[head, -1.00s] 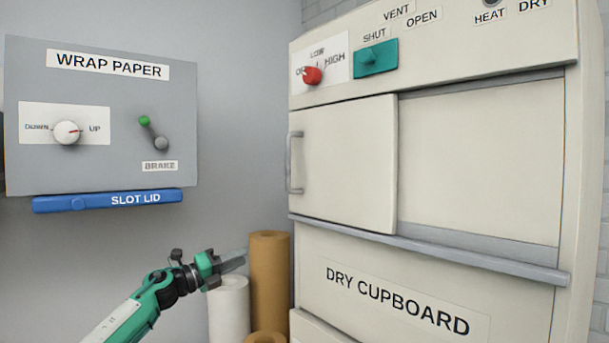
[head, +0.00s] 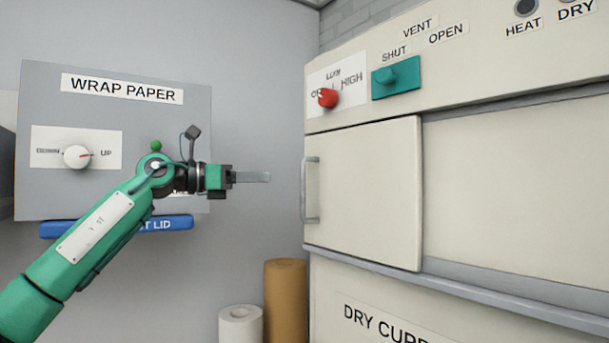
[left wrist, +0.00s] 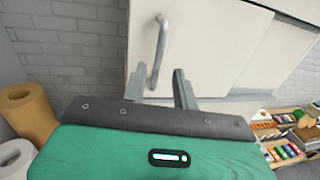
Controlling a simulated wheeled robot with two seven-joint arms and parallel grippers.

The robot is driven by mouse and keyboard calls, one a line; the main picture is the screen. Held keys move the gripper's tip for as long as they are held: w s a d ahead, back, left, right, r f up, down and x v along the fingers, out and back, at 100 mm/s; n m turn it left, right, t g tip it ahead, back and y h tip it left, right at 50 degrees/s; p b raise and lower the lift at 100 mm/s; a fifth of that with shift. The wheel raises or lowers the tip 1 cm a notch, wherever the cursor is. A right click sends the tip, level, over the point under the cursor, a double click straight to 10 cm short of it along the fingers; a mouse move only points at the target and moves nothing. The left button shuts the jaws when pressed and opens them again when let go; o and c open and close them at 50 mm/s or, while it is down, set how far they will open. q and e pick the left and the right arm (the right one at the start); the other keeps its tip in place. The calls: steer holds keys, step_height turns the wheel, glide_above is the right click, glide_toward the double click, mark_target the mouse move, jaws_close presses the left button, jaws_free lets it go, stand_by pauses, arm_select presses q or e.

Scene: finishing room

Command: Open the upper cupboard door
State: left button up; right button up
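The upper cupboard door (head: 365,190) is a cream sliding-type panel on the left of the dry cupboard's upper part, with a grey vertical bar handle (head: 311,190) at its left edge. My left gripper (head: 268,177) is to the left of the handle at about its height, apart from it in the head view. In the left wrist view the two fingers (left wrist: 157,86) stand apart, with the handle (left wrist: 158,52) ahead between them and nothing held. My right gripper is not in view.
The cupboard body (head: 510,185) continues right of the door, with a ledge (head: 450,285) below. Above are a red knob (head: 327,98) and a teal vent slider (head: 396,77). Paper rolls (head: 286,300) stand below my left gripper. The wrap paper panel (head: 120,110) is behind my arm.

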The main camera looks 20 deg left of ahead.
arm_select(q)
steer(key=shift+p+x, duration=2.35)
steer(key=shift+x, duration=3.3)
jaws_close()
